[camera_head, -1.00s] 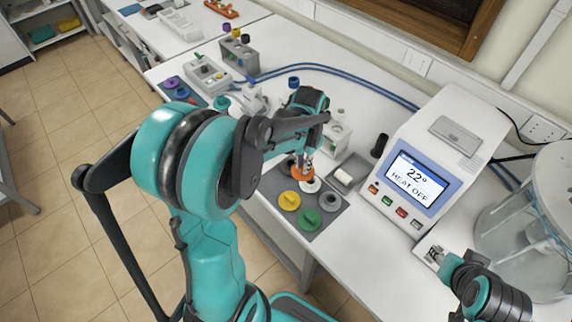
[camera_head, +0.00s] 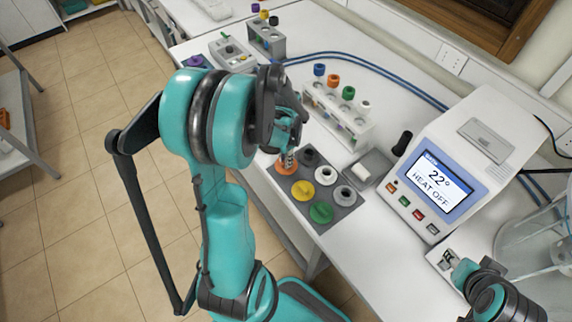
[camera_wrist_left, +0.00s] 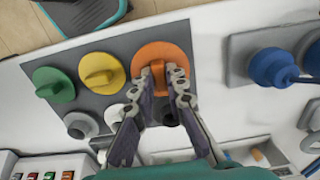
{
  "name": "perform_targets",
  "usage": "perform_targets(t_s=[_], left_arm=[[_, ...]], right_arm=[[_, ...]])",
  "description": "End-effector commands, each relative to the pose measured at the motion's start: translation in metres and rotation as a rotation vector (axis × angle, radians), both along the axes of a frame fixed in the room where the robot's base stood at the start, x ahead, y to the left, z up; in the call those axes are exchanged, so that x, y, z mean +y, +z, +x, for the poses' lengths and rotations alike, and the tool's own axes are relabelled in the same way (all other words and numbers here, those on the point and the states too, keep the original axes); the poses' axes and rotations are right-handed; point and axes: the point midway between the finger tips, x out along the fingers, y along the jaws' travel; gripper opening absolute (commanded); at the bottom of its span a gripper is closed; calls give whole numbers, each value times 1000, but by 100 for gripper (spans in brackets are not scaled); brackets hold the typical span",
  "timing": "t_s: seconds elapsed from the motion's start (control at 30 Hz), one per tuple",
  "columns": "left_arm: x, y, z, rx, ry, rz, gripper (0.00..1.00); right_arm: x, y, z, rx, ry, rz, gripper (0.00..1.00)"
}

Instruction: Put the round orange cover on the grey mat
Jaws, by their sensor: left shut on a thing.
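The round orange cover (camera_head: 286,167) is at the far left corner of the grey mat (camera_head: 345,213). My left gripper (camera_head: 289,156) is shut on the cover's raised grip from above. In the left wrist view, the orange cover (camera_wrist_left: 150,55) lies between the fingertips of my left gripper (camera_wrist_left: 167,75) and overlaps the mat's edge. I cannot tell if it touches the mat. Yellow (camera_head: 303,190), green (camera_head: 321,212), white (camera_head: 325,175) and grey (camera_head: 345,195) covers sit on the mat. My right gripper (camera_head: 447,260) is at the lower right, its jaws unclear.
A tube rack (camera_head: 340,120) with coloured caps stands behind the mat. A small grey tray (camera_head: 371,169) is beside it. The heater box (camera_head: 450,165) reads 22° and HEAT OFF. A glass vessel (camera_head: 535,235) stands at the right. The table's front edge runs close to the mat.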

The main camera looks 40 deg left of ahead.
Motion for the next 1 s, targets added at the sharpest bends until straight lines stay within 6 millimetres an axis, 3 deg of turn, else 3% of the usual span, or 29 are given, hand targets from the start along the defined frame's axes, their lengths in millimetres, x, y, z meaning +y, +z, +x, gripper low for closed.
perform_targets(t_s=[0.2, 0.57, 0.6, 0.67, 1.0], left_arm=[[0, -32, 1, 0, 0, 0, 0], [-1, -35, 0, 0, 0, 0, 0], [-1, -35, 0, 0, 0, 0, 18], [-1, -34, 0, 0, 0, 0, 34], [-1, -32, 0, 0, 0, 0, 34]], right_arm=[[0, -11, 0, 0, 0, 0, 40], [0, -14, 0, 0, 0, 0, 40], [0, -14, 0, 0, 0, 0, 40], [0, -13, 0, 0, 0, 0, 40], [0, -11, 0, 0, 0, 0, 40]])
